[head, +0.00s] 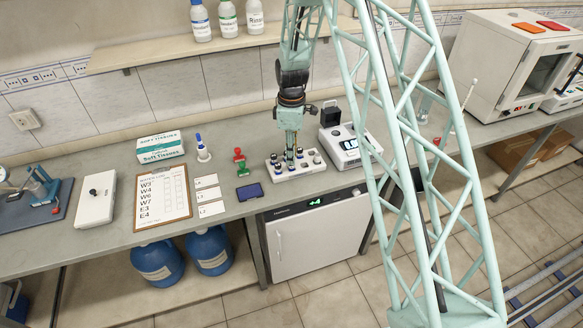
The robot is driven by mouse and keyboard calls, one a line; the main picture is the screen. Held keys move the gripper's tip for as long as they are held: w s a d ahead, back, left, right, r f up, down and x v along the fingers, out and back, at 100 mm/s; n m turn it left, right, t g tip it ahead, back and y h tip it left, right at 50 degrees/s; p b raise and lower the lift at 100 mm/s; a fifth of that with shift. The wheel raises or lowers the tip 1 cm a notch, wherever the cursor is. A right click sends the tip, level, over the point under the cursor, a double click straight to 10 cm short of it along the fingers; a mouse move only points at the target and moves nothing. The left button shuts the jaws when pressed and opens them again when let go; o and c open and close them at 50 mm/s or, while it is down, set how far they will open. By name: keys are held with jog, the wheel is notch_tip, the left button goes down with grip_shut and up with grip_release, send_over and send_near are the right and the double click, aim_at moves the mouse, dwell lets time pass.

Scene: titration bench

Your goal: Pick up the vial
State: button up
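A white rack (308,173) with several small dark-capped vials (317,158) stands on the bench, in front of my arm. My gripper (290,158) points down at the left part of the rack, among the vials. Its fingers look close around or just over one vial, but they are too small to tell whether they touch it. The gripper hides part of the rack and the vials behind it.
Left of the rack are a dark blue pad (250,192), a red and green clamp (241,163), labelled cards (208,196) and a clipboard (161,196). A shelf with bottles (228,20) hangs above.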

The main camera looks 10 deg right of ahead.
aim_at(291, 167)
jog(key=shift+w+f, duration=0.1)
jog(key=shift+f, duration=2)
jog(key=shift+c, duration=0.4)
jog(key=c, duration=0.5)
